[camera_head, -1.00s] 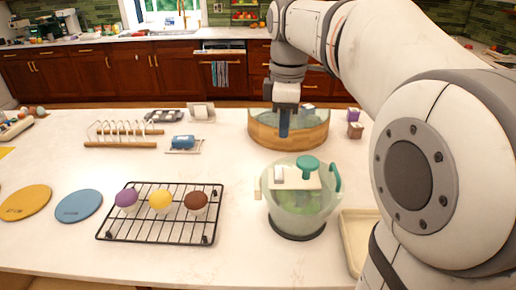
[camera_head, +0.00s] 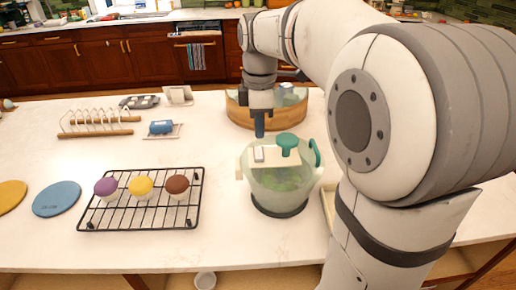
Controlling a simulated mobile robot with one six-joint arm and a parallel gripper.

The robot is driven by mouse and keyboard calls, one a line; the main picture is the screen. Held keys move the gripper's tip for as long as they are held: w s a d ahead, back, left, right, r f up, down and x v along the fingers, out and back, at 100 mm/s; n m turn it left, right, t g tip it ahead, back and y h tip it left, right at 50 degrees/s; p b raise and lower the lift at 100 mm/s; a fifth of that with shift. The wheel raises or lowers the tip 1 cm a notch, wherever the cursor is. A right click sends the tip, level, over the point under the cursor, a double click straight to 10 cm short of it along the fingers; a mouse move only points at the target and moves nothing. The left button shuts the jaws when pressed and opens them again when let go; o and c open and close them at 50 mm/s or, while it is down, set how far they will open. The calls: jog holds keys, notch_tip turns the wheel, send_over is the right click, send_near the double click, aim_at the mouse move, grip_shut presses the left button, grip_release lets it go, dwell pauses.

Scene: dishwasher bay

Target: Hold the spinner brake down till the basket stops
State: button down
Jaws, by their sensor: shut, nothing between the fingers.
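The salad spinner (camera_head: 280,190) stands upright on the white counter, with a clear bowl, a dark base and green contents seen through its wall. Its pale lid has a teal knob (camera_head: 287,141), and a teal handle (camera_head: 316,153) is at its right side. The brake button (camera_head: 259,154) is a small grey-white block on the left of the lid. I cannot tell if the basket inside is turning.
A wooden-sided round container (camera_head: 238,111) stands behind my gripper. A black cooling rack (camera_head: 140,224) with three cupcakes is to the left. A cream tray (camera_head: 328,205) is right of the spinner, partly hidden by my arm.

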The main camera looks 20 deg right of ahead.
aim_at(260, 164)
notch_tip(260, 164, down, 7)
jog(key=shift+r, duration=0.1)
dwell(0.4)
jog(key=shift+f+b, duration=0.35)
jog(key=shift+f, duration=0.45)
jog(key=shift+s+f, duration=0.15)
jog(key=shift+f, duration=0.2)
dwell(0.5)
notch_tip(260, 164, up, 15)
jog(key=p, duration=0.2)
jog(key=shift+f+p, duration=0.15)
jog(key=shift+p, duration=0.15)
